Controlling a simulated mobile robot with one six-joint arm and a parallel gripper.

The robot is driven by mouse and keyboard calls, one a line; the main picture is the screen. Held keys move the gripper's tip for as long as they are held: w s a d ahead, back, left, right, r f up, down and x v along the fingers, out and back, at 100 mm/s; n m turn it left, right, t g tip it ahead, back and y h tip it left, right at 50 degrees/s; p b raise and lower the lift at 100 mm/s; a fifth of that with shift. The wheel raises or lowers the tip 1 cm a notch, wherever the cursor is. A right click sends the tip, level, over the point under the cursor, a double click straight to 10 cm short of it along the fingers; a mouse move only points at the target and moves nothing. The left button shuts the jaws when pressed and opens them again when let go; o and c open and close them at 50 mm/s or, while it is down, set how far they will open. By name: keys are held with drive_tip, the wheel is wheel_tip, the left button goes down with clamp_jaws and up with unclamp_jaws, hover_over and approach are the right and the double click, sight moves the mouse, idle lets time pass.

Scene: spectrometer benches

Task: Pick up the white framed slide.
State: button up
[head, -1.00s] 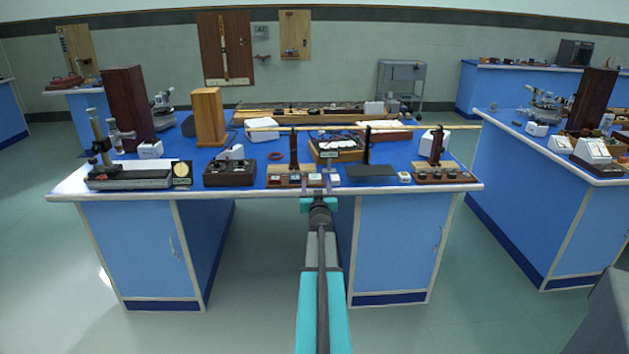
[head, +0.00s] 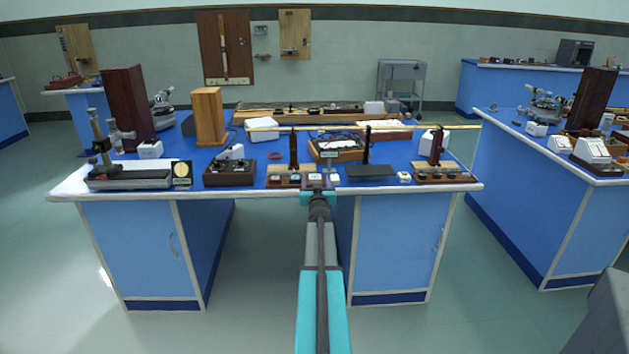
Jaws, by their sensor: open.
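The clearest white framed slide (head: 315,177) is just beyond my gripper. A plainer white piece (head: 335,177) lies to its right. I cannot tell for sure which one is the task's slide. My gripper (head: 318,188) is open and empty at the bench's front edge, its turquoise jaws pointing away from me towards these pieces. The arm hides part of the bench edge, and the gap between jaws and slide is too small to judge.
A dark post (head: 293,150) stands left of the slide and another dark post (head: 367,146) on a flat plate stands right. A brass rod (head: 440,127) runs above the bench. A black box with knobs (head: 229,173) is further left.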

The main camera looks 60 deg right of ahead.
drive_tip(key=shift+c, duration=0.4)
drive_tip(key=c, duration=1.1)
drive_tip(key=shift+r, duration=0.1)
drive_tip(key=shift+r+p, duration=0.5)
drive_tip(key=shift+r, duration=1.1)
drive_tip(key=shift+s+a+r, duration=0.15)
drive_tip(key=shift+s+a, duration=0.05)
drive_tip(key=shift+a, duration=0.1)
drive_tip(key=v, duration=0.5)
drive_tip(key=r+v, duration=0.1)
drive_tip(key=v, duration=0.9)
drive_tip(key=shift+s+r+p, duration=0.2)
drive_tip(key=shift+s+p, duration=0.05)
drive_tip(key=shift+p, duration=0.1)
